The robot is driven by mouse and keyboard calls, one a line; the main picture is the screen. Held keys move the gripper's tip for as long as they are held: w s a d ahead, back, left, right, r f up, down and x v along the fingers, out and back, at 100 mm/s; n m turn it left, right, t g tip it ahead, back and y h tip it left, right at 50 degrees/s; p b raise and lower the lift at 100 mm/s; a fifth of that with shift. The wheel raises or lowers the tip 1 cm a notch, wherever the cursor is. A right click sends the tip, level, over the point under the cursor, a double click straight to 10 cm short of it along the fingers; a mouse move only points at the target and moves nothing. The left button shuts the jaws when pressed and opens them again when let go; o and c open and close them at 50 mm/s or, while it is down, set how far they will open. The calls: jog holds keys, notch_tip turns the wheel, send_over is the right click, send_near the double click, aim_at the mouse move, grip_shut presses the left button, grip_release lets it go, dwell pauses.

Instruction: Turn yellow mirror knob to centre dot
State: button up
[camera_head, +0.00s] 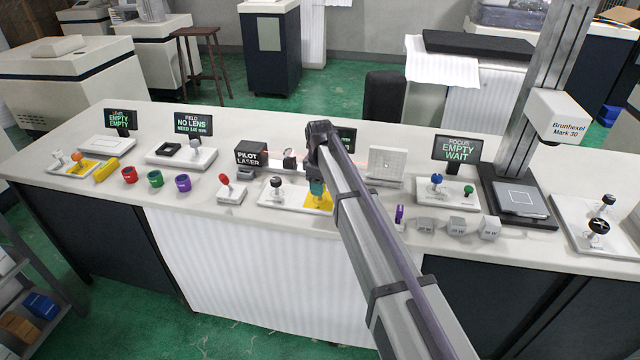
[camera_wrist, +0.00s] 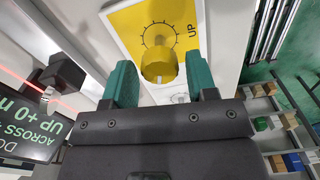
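The yellow mirror knob (camera_wrist: 158,64) stands on a yellow plate (camera_wrist: 128,22) with a ring of tick marks and the word UP. My gripper (camera_wrist: 159,72) is open, with one green finger on each side of the knob and a visible gap on both sides. The knob lies between or just beyond the fingertips; I cannot tell the depth. A dark display (camera_wrist: 30,128) in the wrist view reads ACROSS and UP +0, partly cut off. The centre dot cannot be made out.
A black-topped knob (camera_head: 276,182) stands left of the yellow plate. The pilot laser box (camera_head: 251,155) is behind it, and a red beam crosses nearby. A white gridded target board (camera_head: 387,163) stands right of my arm. A red-topped knob (camera_head: 224,179) is farther left.

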jog(key=shift+o, duration=0.8)
jog(key=shift+r, duration=0.1)
notch_tip(320, 180, up, 11)
jog(key=p, duration=1.1)
jog(key=shift+f, duration=0.2)
